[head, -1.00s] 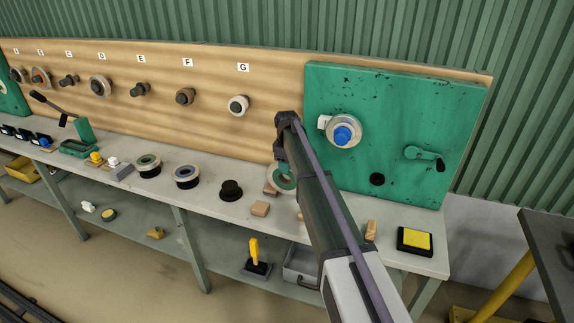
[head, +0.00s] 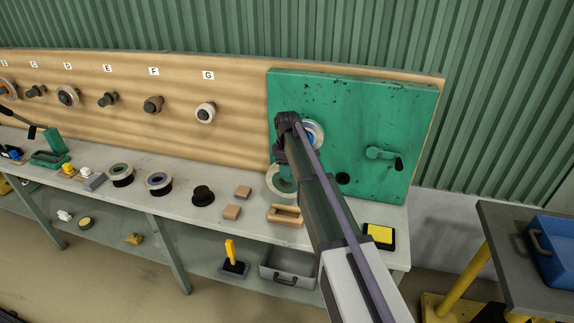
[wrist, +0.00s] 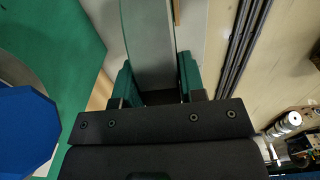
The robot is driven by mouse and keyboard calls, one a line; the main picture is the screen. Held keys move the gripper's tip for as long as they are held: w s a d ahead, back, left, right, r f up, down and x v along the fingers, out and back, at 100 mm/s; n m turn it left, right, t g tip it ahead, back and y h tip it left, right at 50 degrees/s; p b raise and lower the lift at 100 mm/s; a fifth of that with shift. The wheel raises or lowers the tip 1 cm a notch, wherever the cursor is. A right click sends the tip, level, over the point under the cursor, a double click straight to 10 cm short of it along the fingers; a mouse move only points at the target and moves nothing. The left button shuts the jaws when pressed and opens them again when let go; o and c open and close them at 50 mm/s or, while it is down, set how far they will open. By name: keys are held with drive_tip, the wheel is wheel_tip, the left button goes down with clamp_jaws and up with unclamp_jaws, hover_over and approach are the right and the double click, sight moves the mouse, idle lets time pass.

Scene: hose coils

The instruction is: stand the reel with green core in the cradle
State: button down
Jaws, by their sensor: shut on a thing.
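The reel with green core (head: 271,183) is a pale ring around a green middle. It is held upright over the bench at the foot of the green panel, partly hidden behind my arm. My gripper (head: 284,168) is shut on it. In the wrist view the reel (wrist: 150,45) stands edge-on between the green jaws of my gripper (wrist: 156,78). A wooden piece that looks like the cradle (head: 286,214) lies on the bench below and in front of the reel. I cannot tell whether the reel touches the bench.
Two wooden blocks (head: 231,212) lie left of the cradle. A green panel (head: 350,110) with a crank (head: 385,155) rises behind. A yellow-topped pad (head: 379,234) lies right of my arm.

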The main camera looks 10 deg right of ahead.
sight(287, 192)
drive_tip(key=shift+f, duration=0.1)
wheel_tip(287, 192, down, 6)
drive_tip(key=b, duration=0.6)
drive_tip(key=shift+f+b, duration=0.2)
drive_tip(key=shift+b, duration=0.1)
drive_tip(key=shift+f+b, duration=2.65)
idle(1.6)
idle(0.4)
drive_tip(key=c, duration=0.6)
unclamp_jaws()
drive_tip(key=shift+r, duration=0.1)
drive_tip(key=shift+r+p, duration=3.5)
drive_tip(key=shift+p, duration=0.05)
